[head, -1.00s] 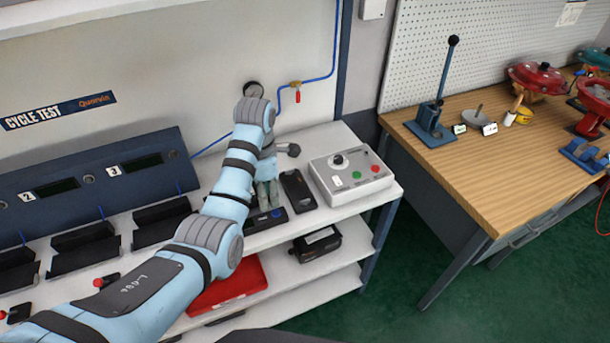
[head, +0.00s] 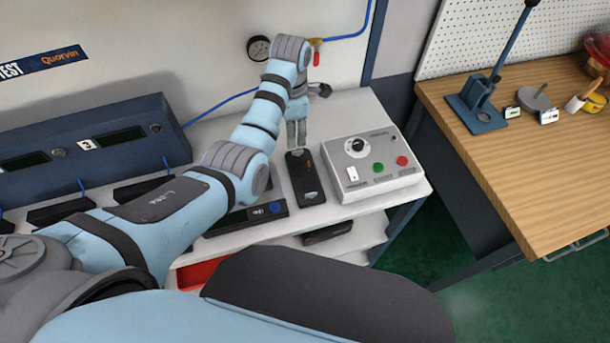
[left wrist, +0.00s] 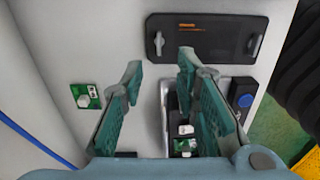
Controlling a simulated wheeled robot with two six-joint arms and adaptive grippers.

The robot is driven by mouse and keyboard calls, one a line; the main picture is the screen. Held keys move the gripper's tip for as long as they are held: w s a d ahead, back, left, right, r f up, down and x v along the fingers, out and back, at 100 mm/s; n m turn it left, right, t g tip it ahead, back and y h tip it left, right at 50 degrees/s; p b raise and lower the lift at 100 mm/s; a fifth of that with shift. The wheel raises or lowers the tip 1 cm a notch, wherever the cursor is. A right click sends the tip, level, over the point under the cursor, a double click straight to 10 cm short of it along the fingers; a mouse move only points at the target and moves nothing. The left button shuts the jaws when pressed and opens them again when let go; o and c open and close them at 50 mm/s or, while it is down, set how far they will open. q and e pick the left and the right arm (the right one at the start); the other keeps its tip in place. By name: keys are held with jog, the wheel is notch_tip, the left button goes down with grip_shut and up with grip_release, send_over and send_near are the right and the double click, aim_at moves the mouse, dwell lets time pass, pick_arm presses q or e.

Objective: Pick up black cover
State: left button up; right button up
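The black cover (head: 304,178) is a flat dark plate with slots at its ends and small orange marks. It lies on the white shelf, between a dark device and the grey control box. It also shows in the left wrist view (left wrist: 205,40), beyond the fingertips. My left gripper (head: 297,143) points down just behind the cover's far end in the head view. In the left wrist view the gripper (left wrist: 160,68) has its fingers spread and nothing between the tips. My right gripper is not in view.
The grey control box (head: 372,165) with knob and buttons stands close right of the cover. A dark device with a blue knob (head: 274,208) is close left. A small green board (left wrist: 85,96) lies on the shelf. The blue test panel (head: 75,147) is farther left.

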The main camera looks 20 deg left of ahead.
aim_at(295, 152)
pick_arm(q)
jog(key=shift+s+f, duration=0.2)
jog(key=shift+f, duration=0.3)
jog(key=shift+s+f, duration=0.2)
jog(key=shift+f, duration=0.3)
jog(key=f, duration=0.1)
jog(key=w+f, duration=0.1)
jog(key=f, duration=0.3)
jog(key=shift+w+f+b, duration=0.15)
jog(key=shift+w+b, duration=0.1)
jog(key=shift+b, duration=0.15)
jog(key=shift+s, duration=0.2)
jog(key=shift+s+r, duration=0.15)
jog(key=shift+r, duration=0.05)
jog(key=shift+c, duration=1)
jog(key=c, duration=0.3)
grip_shut()
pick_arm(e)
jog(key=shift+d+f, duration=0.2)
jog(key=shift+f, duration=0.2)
